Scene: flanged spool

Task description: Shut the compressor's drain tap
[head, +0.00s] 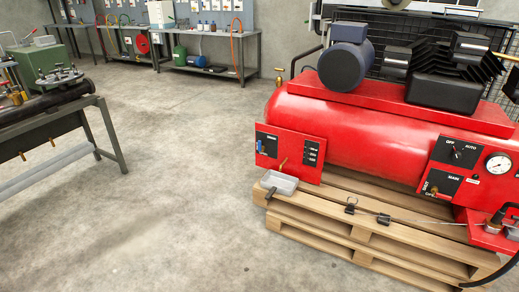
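The red compressor (375,128) lies on a wooden pallet at the right of the head view. A red panel (308,175) on its left end carries a small black plate with a blue lever (261,146), which looks upright. A small brass tap-like handle (283,162) stands out low on the same panel, tilted, above a grey tray (279,182). The panel lettering is too small to read surely, so I cannot tell which part is the drain tap or whether it is open. Neither of my grippers is in view.
The pallet (335,231) juts out in front of the compressor, with small black clips (351,205) and a thin rod on it. Another panel with switches and a gauge (498,163) is at the right. A workbench (60,125) stands at the left. The concrete floor between is clear.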

